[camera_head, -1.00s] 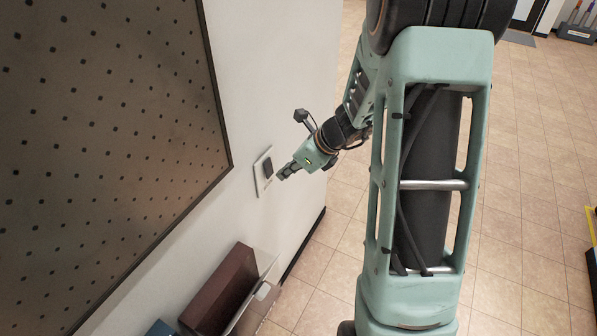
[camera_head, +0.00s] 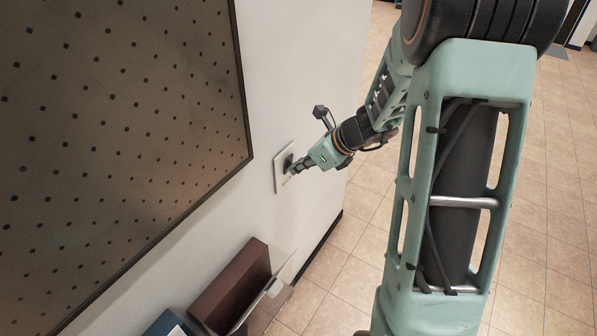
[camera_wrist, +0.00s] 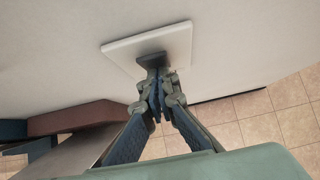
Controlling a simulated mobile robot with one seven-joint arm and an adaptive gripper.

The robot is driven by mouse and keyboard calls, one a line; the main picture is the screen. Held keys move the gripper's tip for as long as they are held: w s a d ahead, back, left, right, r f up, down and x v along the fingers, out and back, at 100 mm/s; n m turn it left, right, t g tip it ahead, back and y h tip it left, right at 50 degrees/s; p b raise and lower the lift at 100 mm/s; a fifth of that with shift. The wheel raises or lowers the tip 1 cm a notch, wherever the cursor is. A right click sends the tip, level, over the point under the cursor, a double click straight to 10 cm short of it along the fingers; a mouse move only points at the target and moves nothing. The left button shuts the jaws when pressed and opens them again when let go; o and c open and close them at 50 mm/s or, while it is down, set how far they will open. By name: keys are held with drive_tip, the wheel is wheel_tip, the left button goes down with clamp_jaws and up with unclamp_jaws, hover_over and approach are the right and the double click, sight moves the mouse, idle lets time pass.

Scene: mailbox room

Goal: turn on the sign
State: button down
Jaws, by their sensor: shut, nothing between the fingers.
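A white wall plate (camera_head: 281,166) with a dark rocker switch (camera_head: 288,162) is on the light wall, right of the pegboard. My gripper (camera_head: 293,169) is shut and empty, with its fingertips at the switch. In the wrist view the plate (camera_wrist: 172,42) is at the top, with the dark switch (camera_wrist: 153,60) tilted out from it. There the closed fingertips of my gripper (camera_wrist: 157,78) meet the switch's lower part, and they seem to touch it. No sign shows clearly in these views.
A dark-framed pegboard (camera_head: 120,120) covers the wall at left. Below the plate a brown box (camera_head: 232,285) and a clear panel stand against the wall, with a blue item (camera_head: 168,325) beside them. Tiled floor (camera_head: 345,260) is open to the right of the wall.

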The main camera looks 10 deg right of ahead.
drive_tip(key=shift+a+r+p, duration=0.1)
drive_tip(key=shift+r+p, duration=0.75)
drive_tip(key=shift+r, duration=0.2)
